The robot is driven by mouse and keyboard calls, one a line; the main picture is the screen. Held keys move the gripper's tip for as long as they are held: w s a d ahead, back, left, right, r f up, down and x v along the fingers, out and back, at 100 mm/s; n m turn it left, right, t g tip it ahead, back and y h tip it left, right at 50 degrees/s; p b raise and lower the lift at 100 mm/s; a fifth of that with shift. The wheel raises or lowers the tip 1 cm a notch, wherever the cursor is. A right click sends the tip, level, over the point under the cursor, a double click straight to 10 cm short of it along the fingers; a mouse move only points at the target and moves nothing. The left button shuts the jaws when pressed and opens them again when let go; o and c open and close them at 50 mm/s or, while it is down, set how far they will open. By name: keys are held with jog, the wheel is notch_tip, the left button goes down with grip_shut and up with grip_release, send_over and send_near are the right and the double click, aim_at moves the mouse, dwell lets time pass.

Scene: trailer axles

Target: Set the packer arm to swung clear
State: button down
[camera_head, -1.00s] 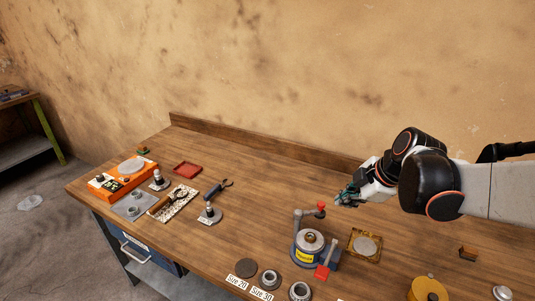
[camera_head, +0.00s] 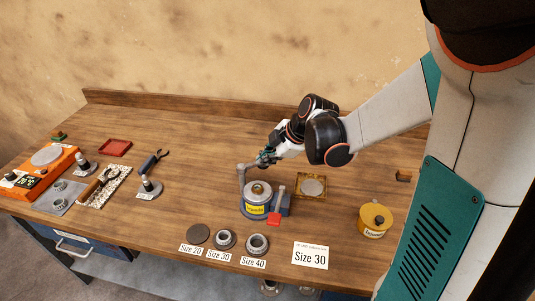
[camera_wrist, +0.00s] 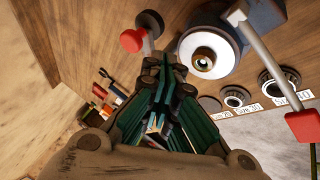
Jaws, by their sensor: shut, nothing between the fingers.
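The packer (camera_head: 258,207) is a blue-grey round pot with a yellow label and a domed metal top, standing on the bench. It also shows in the wrist view (camera_wrist: 208,52). Its packer arm (camera_head: 241,176) is a grey crank on a post at the pot's left rear. The arm's red knob (camera_wrist: 131,40) shows in the wrist view, left of my fingertips; my gripper hides it in the head view. A grey lever with a red paddle (camera_head: 274,219) is at the pot's right. My gripper (camera_head: 264,158) is shut and empty, close above the arm's end; contact cannot be told.
Bearing rings (camera_head: 257,243) with size cards stand in front of the packer. A Size 30 card (camera_head: 310,255) and a yellow can (camera_head: 375,218) are to the right. A square tray (camera_head: 311,187) is beside the packer. Tools and an orange unit (camera_head: 43,172) are at left.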

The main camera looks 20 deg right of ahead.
aim_at(264, 168)
jog(key=shift+w+d+f, duration=0.1)
jog(key=shift+w+f, duration=0.05)
jog(key=shift+w, duration=1)
jog(key=shift+w+d+b, duration=0.3)
jog(key=shift+w, duration=0.55)
